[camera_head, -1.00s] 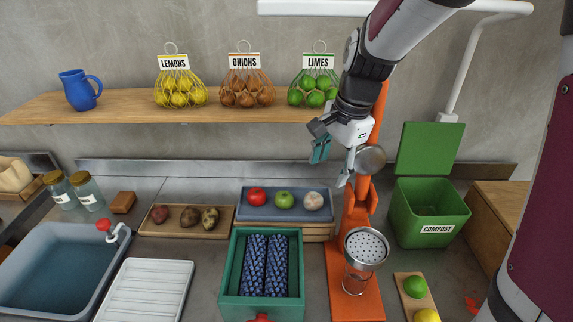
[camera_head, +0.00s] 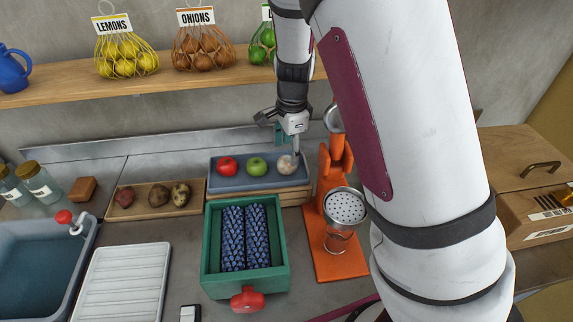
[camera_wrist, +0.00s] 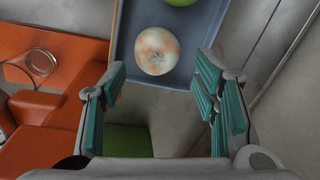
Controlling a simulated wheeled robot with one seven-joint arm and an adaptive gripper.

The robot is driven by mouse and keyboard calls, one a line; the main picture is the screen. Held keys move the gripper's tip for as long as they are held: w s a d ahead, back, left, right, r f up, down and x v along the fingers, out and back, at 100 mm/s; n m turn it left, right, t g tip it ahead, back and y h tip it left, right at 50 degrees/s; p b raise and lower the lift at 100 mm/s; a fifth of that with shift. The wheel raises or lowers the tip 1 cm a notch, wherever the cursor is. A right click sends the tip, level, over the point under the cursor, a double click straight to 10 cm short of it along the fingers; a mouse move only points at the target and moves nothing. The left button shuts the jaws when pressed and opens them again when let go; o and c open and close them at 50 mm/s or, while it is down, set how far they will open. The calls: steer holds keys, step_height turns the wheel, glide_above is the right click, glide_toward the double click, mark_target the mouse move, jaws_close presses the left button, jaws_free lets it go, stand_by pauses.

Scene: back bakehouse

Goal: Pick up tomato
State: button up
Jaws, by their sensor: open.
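A round red item (camera_head: 227,166), which looks like the tomato, sits at the left end of a blue-grey tray (camera_head: 240,187) in the head view. It is not in the wrist view. My gripper (camera_head: 289,137) is above the right end of the tray, close to a pale round item (camera_head: 287,164), away from the red one. In the wrist view my gripper (camera_wrist: 160,70) is open and empty, its teal finger pads apart. The pale item with reddish patches (camera_wrist: 157,50) lies beyond the fingertips.
A green item (camera_head: 256,167) sits between the red and pale ones; its edge shows in the wrist view (camera_wrist: 180,2). An orange stand (camera_head: 325,240) with a metal strainer (camera_head: 345,206) stands right of the tray. A wooden shelf (camera_head: 180,76) with hanging nets is above. A green crate (camera_head: 212,282) is in front.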

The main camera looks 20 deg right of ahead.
mark_target(287, 165)
steer(key=shift+w+d+f, duration=0.1)
steer(key=shift+d+f, duration=0.05)
steer(key=shift+f, duration=1.3)
steer(key=shift+w+d+f, duration=0.1)
steer(key=shift+f, duration=1.35)
steer(key=shift+c, duration=0.5)
steer(key=c, duration=0.9)
